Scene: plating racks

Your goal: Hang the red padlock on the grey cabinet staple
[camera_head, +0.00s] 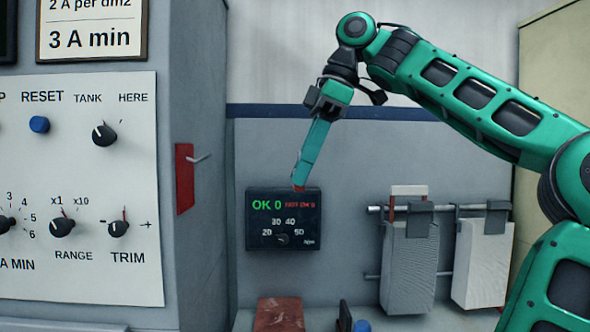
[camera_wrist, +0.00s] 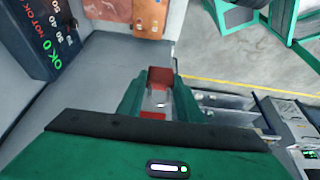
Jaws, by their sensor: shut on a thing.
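The red padlock (camera_wrist: 160,76) is held between the green fingers of my gripper (camera_wrist: 158,100) in the wrist view. A grey metal part shows between its red areas, and the fingers hide its sides. In the head view only a small red bit of the padlock (camera_head: 299,188) shows at the tips of my gripper (camera_head: 302,178), which points down in front of the dark display. The grey cabinet (camera_head: 195,80) stands to the left. On its side is a red plate (camera_head: 185,180) with a thin metal staple (camera_head: 199,158) sticking out, left of and slightly higher than the padlock, clearly apart from it.
The dark display (camera_head: 262,233) is on the back wall behind my gripper. Grey slabs (camera_head: 408,268) hang from a rail (camera_head: 376,209) at right. A reddish block (camera_head: 279,315) lies below at the front. The space between the padlock and the staple looks clear.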

